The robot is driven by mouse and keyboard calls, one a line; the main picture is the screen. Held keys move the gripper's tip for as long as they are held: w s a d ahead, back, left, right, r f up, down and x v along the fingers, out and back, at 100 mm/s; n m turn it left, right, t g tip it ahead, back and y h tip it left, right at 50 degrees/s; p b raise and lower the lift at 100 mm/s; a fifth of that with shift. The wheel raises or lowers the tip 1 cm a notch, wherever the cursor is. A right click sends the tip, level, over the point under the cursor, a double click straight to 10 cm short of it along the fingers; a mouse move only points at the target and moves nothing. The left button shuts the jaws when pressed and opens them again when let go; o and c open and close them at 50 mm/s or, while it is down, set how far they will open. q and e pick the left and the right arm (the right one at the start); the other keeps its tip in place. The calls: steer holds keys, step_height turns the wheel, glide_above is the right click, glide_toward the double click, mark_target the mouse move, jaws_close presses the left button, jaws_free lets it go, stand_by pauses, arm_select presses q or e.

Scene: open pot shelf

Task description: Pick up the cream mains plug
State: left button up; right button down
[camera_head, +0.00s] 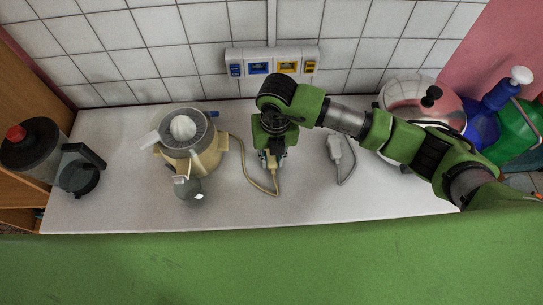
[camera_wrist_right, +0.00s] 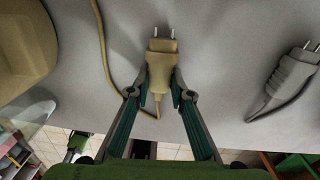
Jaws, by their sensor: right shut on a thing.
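The cream mains plug (camera_wrist_right: 161,62) shows in the right wrist view with its two metal pins pointing up the picture. My right gripper (camera_wrist_right: 160,95) has its fingers on either side of the plug's narrower rear part and is shut on it. In the head view the plug (camera_head: 272,164) shows just below my right gripper (camera_head: 269,152), over the white counter (camera_head: 310,195). A cream cord (camera_head: 248,174) runs from the plug to the cream citrus juicer (camera_head: 190,153). I cannot tell whether the plug touches the counter. My left gripper is not in view.
A grey plug (camera_head: 335,149) with its cord lies to the right; it also shows in the wrist view (camera_wrist_right: 297,72). A socket strip (camera_head: 272,66) is on the tiled wall. A kettle (camera_head: 408,92) stands back right, a dark blender (camera_head: 37,145) far left. The front counter is clear.

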steer(key=shift+r+b, duration=0.5)
steer(key=s+r+b, duration=0.1)
steer(key=r, duration=0.1)
steer(key=s+r, duration=0.1)
steer(key=r, duration=0.1)
steer(key=s+r+b, duration=0.1)
steer(key=r, duration=0.1)
steer(key=shift+s+a+r+b, duration=0.15)
steer(key=shift+s+r+b, duration=0.05)
steer(key=shift+s+b, duration=0.15)
steer(key=s+r+b, duration=0.2)
steer(key=s+r, duration=0.3)
steer(key=s, duration=0.5)
steer(key=shift+s+a+r, duration=0.2)
steer(key=shift+a+r, duration=0.05)
steer(key=shift+r, duration=0.05)
